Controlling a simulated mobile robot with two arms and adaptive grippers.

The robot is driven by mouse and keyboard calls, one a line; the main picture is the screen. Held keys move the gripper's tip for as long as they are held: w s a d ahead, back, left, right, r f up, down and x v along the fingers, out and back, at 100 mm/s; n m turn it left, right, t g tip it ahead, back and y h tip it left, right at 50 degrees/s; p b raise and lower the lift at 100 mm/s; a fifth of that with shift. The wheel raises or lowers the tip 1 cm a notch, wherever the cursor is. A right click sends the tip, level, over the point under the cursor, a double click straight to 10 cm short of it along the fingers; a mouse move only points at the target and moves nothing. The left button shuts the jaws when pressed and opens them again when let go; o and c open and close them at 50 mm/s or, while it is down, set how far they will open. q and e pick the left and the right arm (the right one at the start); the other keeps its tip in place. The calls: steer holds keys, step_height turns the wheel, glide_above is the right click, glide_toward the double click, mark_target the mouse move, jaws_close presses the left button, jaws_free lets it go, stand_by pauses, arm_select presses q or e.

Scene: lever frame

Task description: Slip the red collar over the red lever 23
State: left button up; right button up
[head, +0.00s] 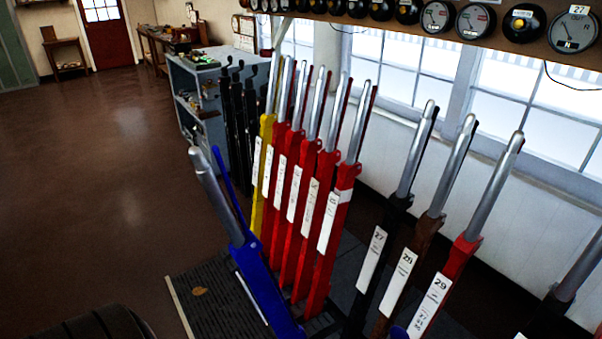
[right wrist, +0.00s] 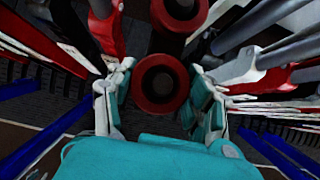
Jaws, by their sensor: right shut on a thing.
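My right gripper (right wrist: 160,93), teal and white, is shut on the red collar (right wrist: 160,66) in the right wrist view. The collar is a ring seen end-on between the two fingers, with a dark hole; I see no lever through it. In the head view a row of red levers (head: 325,215) with silver handles stands tilted in the frame. Their white number plates are too small to read, so I cannot tell which is lever 23. Neither gripper shows in the head view.
A second red ring-shaped thing (right wrist: 180,10) is just beyond the collar. A blue lever (head: 262,280) leans out in front of the row. A yellow lever (head: 262,160) stands at the left of the reds. Levers 27, 28 and 29 (head: 435,290) stand to the right. Open floor (head: 90,190) lies left.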

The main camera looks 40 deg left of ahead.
steer(key=shift+r+p, duration=2)
steer(key=shift+r, duration=2.25)
